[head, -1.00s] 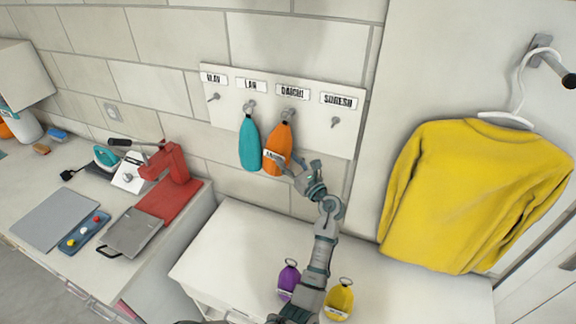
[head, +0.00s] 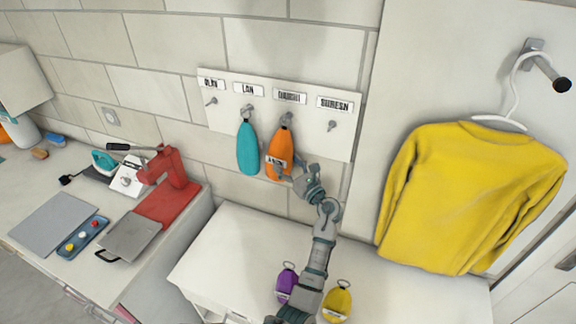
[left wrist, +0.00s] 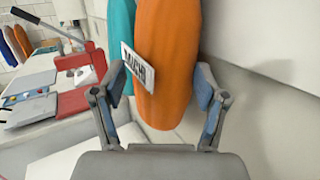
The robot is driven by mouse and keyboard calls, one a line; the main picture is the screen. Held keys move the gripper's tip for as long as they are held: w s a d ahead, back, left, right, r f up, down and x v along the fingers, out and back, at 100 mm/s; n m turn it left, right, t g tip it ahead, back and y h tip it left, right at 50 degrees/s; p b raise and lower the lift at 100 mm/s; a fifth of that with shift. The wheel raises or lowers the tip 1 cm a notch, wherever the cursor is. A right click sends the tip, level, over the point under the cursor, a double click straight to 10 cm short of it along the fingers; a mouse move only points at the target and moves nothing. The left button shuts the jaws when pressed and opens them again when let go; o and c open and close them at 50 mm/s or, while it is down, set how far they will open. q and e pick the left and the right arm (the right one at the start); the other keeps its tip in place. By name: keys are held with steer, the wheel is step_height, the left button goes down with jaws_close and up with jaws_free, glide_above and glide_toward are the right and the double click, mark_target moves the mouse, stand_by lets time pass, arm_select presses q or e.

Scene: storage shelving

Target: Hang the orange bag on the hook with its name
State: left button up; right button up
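The orange bag (head: 279,150) hangs from the hook (head: 286,117) under the DAICHI label (head: 289,97) on the wall board. Its white name tag (left wrist: 137,66) seems to read DAICHI in the left wrist view. My left gripper (head: 294,174) is at the bag's lower right side. In the left wrist view its fingers (left wrist: 158,82) are spread wide, one on each side of the bag's lower end (left wrist: 167,85), and do not appear closed on it. My right gripper is not in view.
A teal bag (head: 248,148) hangs on the hook to the left, under the LAN label. A purple bag (head: 287,281) and a yellow bag (head: 338,302) are on the white cabinet top (head: 240,240) below. A yellow sweater (head: 470,195) hangs at the right.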

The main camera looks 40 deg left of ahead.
mark_target(282, 134)
arm_select(q)
step_height(282, 134, up, 10)
steer(key=shift+w+f, duration=0.1)
stand_by(0.6)
